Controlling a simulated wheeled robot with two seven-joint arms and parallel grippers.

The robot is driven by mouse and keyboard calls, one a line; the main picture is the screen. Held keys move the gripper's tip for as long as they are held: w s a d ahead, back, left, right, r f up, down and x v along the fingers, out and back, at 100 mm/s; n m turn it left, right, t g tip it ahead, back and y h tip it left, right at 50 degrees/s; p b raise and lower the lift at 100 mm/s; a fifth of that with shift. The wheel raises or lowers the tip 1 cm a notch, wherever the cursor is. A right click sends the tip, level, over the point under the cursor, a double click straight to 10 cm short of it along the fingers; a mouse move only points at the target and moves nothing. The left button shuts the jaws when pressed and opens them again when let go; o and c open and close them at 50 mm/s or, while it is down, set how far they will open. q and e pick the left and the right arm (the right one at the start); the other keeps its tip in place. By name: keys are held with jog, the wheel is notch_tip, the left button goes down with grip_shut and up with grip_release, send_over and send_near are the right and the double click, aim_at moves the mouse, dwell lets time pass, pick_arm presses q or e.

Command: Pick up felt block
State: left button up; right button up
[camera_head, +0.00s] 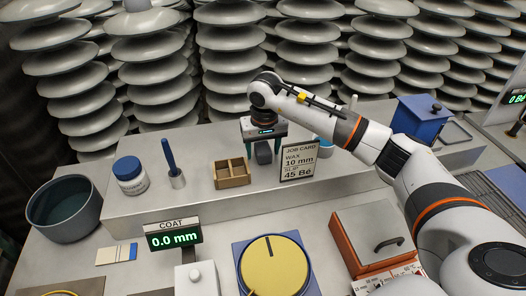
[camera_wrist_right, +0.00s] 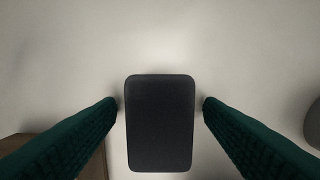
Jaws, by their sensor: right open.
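The felt block (camera_wrist_right: 160,125) is dark grey with rounded corners. In the right wrist view it stands between the two green fingers of my right gripper (camera_wrist_right: 160,103), with a narrow gap on each side. My right gripper is open around the block and points down. My left gripper is not in either view.
A wooden compartment box (camera_head: 232,174) stands left of the block, and the job card (camera_head: 299,163) stands to its right. A blue-handled tool (camera_head: 173,165) and a white jar (camera_head: 130,176) stand further left. A yellow dial (camera_head: 273,266) and an orange box (camera_head: 368,240) lie in front.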

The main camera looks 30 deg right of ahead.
aim_at(263, 147)
jog(key=c, duration=1.1)
jog(key=shift+o, duration=0.2)
notch_tip(263, 147, up, 10)
jog(key=shift+r+b, duration=0.1)
jog(key=shift+b, duration=0.6)
